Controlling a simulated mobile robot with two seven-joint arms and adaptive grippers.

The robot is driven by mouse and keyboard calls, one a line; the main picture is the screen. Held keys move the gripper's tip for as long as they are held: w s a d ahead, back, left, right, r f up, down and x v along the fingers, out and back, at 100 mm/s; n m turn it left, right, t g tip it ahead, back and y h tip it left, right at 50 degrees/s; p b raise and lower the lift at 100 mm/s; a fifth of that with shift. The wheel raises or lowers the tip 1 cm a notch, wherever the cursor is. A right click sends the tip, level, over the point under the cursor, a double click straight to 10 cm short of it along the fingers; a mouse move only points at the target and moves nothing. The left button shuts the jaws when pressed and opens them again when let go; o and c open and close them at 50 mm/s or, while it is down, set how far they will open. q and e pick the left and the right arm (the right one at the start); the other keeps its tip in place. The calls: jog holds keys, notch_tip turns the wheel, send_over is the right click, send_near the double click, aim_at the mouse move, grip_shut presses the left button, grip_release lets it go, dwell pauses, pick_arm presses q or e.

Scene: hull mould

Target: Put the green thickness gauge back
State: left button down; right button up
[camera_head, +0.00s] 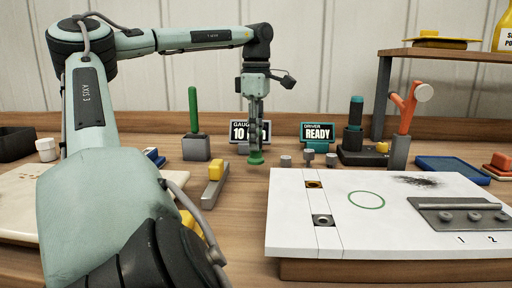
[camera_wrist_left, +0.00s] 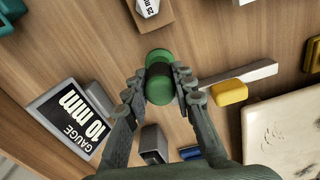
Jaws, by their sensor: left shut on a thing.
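My left gripper (camera_head: 257,128) points down over the middle of the table, in front of the GAUGE display (camera_head: 240,131). It is shut on the green thickness gauge (camera_head: 256,157), whose lower green end shows below the fingers. In the left wrist view, the gripper (camera_wrist_left: 160,85) closes around the gauge's dark middle band, with a green end (camera_wrist_left: 158,56) beyond it. I cannot tell whether the gauge's lower end touches the table. The display reads 10 mm in the left wrist view (camera_wrist_left: 72,117). My right gripper is not in view.
A grey block (camera_head: 196,148) with an upright green rod (camera_head: 193,108) stands left of the gripper. A yellow-and-grey tool (camera_head: 215,184) lies front left. Small grey cylinders (camera_head: 308,155) and a READY display (camera_head: 317,132) stand right. A white board (camera_head: 300,235) fills the front right.

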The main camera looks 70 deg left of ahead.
aim_at(256, 157)
pick_arm(q)
notch_tip(256, 157, down, 3)
jog(key=shift+r, duration=0.1)
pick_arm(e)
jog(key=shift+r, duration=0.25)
pick_arm(q)
jog(key=shift+f, duration=0.2)
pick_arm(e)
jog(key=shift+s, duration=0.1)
pick_arm(q)
jog(key=c, duration=1.3)
grip_release()
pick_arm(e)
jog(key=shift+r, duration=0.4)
pick_arm(q)
jog(key=shift+r, duration=0.25)
notch_tip(256, 157, up, 12)
jog(key=shift+f+p, duration=0.1)
jog(key=shift+p, duration=0.7)
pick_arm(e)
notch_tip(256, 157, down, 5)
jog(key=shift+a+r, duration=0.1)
